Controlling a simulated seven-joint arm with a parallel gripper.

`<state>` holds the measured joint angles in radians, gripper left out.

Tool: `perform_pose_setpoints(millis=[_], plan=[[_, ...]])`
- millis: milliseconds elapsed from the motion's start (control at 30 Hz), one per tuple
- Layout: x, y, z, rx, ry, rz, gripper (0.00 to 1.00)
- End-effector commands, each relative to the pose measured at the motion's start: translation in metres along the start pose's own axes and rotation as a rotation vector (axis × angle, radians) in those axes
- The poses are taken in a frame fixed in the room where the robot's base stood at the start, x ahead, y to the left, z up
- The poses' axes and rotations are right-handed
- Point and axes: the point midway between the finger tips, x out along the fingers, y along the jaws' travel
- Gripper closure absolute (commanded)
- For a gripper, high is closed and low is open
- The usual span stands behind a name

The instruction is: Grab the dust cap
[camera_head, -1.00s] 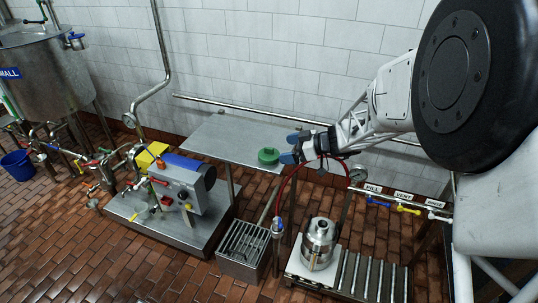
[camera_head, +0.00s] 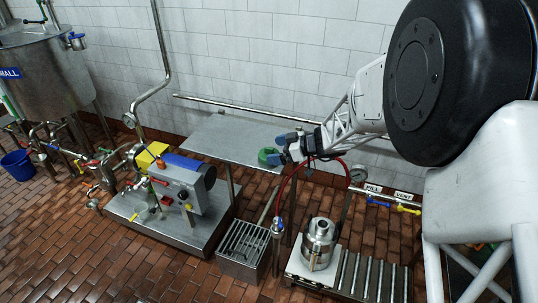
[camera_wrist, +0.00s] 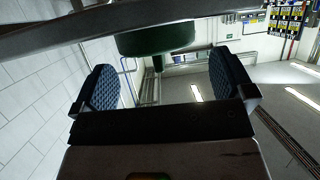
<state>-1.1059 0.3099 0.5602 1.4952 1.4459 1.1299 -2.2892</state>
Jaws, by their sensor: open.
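The dust cap is a green round piece (camera_head: 265,155) at the right end of the steel shelf (camera_head: 225,134), partly hidden by my gripper. In the wrist view the dark green cap (camera_wrist: 155,40) shows ahead of the gap between my fingers, at the top. My gripper (camera_head: 281,148) is open, with blue padded fingertips, close beside the cap on its right. Both fingers flank an empty gap in the wrist view (camera_wrist: 165,84). I cannot tell whether a finger touches the cap.
A red hose (camera_head: 283,185) hangs below my gripper. A gauge (camera_head: 358,174) and FILL and VENT valves are to the right. A pump unit (camera_head: 180,185) is left, below the shelf. The shelf's left part is clear.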

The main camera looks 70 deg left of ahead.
Motion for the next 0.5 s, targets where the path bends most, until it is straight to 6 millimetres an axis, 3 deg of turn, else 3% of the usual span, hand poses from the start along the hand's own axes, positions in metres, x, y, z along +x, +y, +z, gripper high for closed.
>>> perform_pose_setpoints(millis=[233,500], plan=[[0.027,0.001,-0.001,-0.001,0.001,-0.001,0.0],[0.033,0.001,-0.001,0.0,0.001,0.0,0.0]])
